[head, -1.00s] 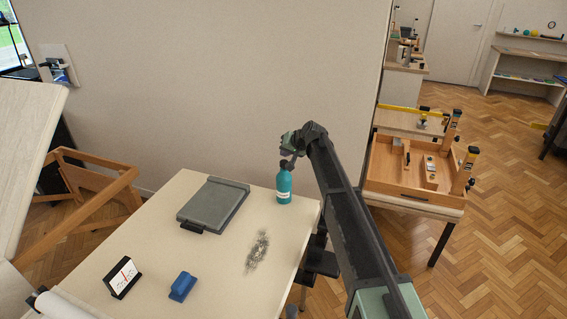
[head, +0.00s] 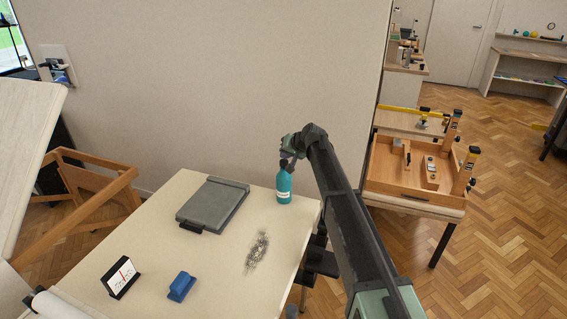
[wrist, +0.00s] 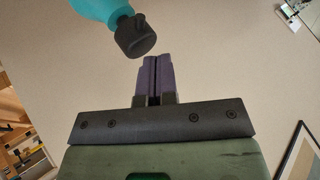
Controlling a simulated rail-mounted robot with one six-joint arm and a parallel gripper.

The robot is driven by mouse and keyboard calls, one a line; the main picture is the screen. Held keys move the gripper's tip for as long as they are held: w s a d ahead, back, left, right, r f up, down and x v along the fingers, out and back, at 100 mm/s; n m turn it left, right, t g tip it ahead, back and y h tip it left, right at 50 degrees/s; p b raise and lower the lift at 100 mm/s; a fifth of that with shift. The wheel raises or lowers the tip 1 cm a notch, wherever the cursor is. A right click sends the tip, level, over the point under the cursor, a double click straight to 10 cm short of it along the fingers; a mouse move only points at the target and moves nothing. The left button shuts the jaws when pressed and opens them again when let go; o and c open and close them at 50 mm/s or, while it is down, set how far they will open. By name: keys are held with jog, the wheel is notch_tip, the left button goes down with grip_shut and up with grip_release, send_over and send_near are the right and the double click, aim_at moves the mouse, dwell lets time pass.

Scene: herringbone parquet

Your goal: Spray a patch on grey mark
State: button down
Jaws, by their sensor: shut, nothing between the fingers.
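The teal spray bottle (head: 284,189) with a dark cap and a pale label stands upright at the table's far right corner. My gripper (wrist: 153,62) is shut with nothing between its dark purple fingers. In the wrist view the teal bottle (wrist: 92,8) and its dark cap (wrist: 136,36) show just off the fingertips, to the upper left; I see no grip on it. The grey mark (head: 257,251), a speckled smudge, lies on the table nearer to me than the bottle.
A dark grey slab with a handle (head: 213,204) lies left of the bottle. A blue block (head: 181,287) and a small framed dial (head: 121,277) stand near the left front. A paper roll (head: 55,306) is at the lower left. The wall rises behind the table (head: 160,235).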

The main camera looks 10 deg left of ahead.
jog(key=shift+f+b, duration=0.35)
jog(key=shift+f, duration=0.1)
jog(key=shift+r, duration=0.15)
jog(key=shift+r+p, duration=0.95)
jog(key=shift+p, duration=0.15)
notch_tip(320, 180, up, 6)
jog(key=p, duration=0.6)
